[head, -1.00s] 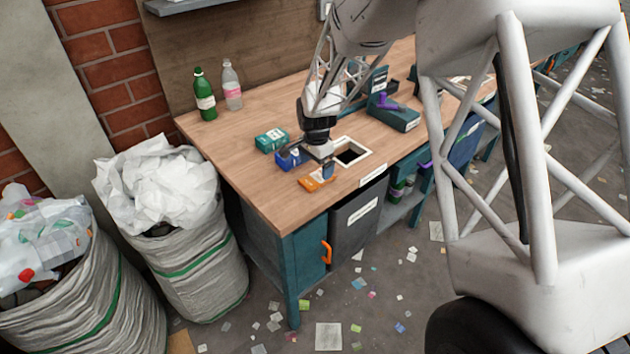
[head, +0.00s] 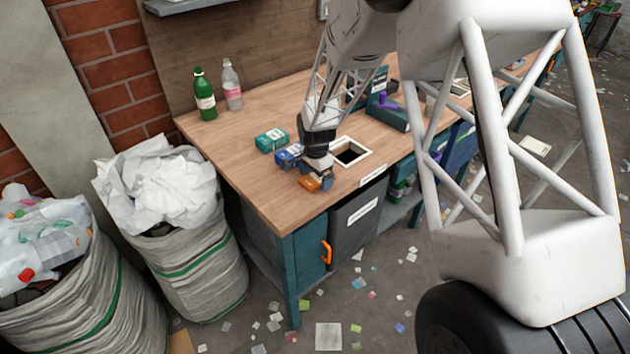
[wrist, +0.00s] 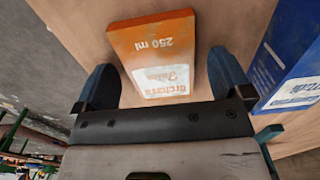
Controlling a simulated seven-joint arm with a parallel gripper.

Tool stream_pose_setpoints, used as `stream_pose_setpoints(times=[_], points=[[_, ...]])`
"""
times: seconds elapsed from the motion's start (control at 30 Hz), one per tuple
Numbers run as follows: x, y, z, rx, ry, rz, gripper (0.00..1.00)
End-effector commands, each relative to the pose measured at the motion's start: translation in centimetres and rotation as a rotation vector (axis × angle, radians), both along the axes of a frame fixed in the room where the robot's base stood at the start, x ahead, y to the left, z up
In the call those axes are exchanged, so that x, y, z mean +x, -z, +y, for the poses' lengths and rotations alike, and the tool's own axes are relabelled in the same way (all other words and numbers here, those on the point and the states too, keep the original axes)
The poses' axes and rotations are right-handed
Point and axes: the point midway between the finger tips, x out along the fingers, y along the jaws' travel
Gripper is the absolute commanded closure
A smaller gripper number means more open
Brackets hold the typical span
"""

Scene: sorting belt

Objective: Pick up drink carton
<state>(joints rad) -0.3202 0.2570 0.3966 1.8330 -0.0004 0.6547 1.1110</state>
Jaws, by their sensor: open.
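The drink carton candidates are small boxes on the wooden table. An orange carton marked 250 ml (wrist: 155,50) lies near the table's front edge; it also shows in the head view (head: 310,183). In the wrist view my gripper (wrist: 165,82) is open, with one blue finger on each side of the orange carton's near end. Gaps show beside the carton, so the fingers look apart from it. A blue carton (wrist: 292,65) lies just outside the right finger; in the head view it (head: 289,155) is partly behind my gripper. A teal carton (head: 271,140) lies farther back.
A square hole with a pale frame (head: 350,152) is right of my gripper. Green (head: 204,93) and clear (head: 231,85) bottles stand at the back. A teal box-like unit (head: 388,112) stands to the right. The table's left front is clear.

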Motion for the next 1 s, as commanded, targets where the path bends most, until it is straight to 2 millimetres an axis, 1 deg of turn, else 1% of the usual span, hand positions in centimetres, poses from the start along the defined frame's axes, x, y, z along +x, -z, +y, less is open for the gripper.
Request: stream_pose_setpoints(times=[0.07, 0.1, 0.4, 0.77, 1.0], points=[[0.0, 0.0, 0.0, 0.000, 0.000, 0.000, 0.05], [0.0, 0.0, 0.0, 0.000, 0.000, 0.000, 0.11], [0.0, 0.0, 0.0, 0.000, 0.000, 0.000, 0.56], [0.0, -0.1, 0.0, 0.000, 0.000, 0.000, 0.56], [0.0, -1.1, 0.0, 0.000, 0.000, 0.000, 0.56]])
